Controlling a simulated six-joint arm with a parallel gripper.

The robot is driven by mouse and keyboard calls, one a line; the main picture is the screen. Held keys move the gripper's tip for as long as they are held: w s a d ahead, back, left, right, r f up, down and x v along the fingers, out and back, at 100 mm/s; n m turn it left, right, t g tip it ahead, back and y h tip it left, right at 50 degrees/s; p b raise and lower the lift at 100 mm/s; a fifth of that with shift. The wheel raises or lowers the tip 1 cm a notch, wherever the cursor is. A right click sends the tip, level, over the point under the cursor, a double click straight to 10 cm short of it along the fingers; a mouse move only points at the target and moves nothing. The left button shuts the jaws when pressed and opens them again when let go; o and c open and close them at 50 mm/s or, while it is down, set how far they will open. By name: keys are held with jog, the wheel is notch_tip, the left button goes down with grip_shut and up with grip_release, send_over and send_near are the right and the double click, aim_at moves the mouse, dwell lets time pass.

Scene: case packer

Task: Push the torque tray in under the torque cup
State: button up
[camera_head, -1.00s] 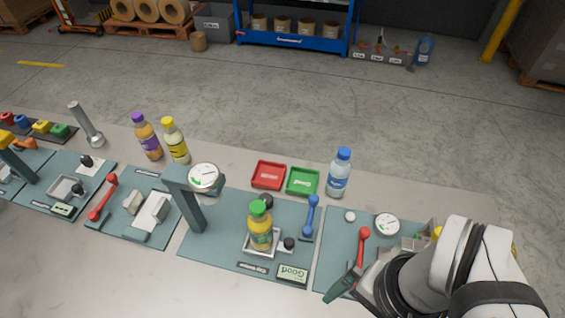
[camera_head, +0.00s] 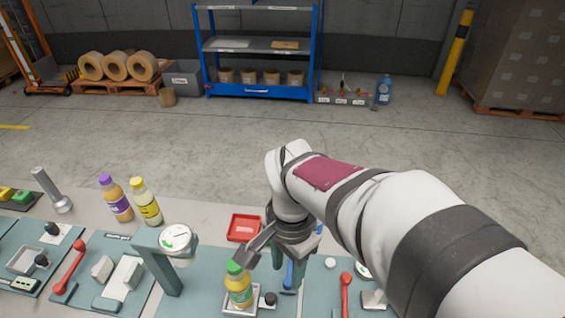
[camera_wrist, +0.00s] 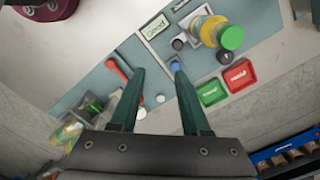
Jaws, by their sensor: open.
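The torque tray (camera_head: 229,309) is a small pale tray at the bottom of the head view. A green-capped bottle of yellow juice (camera_head: 239,292) stands upright in it, and a black knob (camera_head: 270,299) is at its right. The torque cup (camera_head: 183,262) hangs under a round dial on a grey post, left of the bottle and apart from it. My gripper (camera_head: 272,262) is open, above and right of the bottle. In the wrist view my open gripper (camera_wrist: 158,70) has nothing between its fingers; the bottle's green cap (camera_wrist: 230,37) shows to the upper right.
A blue lever (camera_wrist: 178,68) is near one fingertip in the wrist view. A red lever (camera_head: 345,290) stands on the right-hand panel. A red bin (camera_head: 243,227) lies behind; the green bin (camera_wrist: 212,93) shows in the wrist view. Two bottles stand at the back left.

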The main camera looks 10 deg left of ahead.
aim_at(270, 297)
jog(key=shift+m, duration=0.3)
jog(key=a+f, duration=0.1)
jog(key=f, duration=0.5)
jog(key=w+a+f, duration=0.1)
jog(key=f, duration=0.4)
jog(key=w+a+f, duration=0.1)
jog(key=f, duration=0.5)
jog(key=shift+w+a+f, duration=0.15)
jog(key=shift+a+f, duration=0.15)
jog(key=shift+a, duration=0.1)
grip_shut()
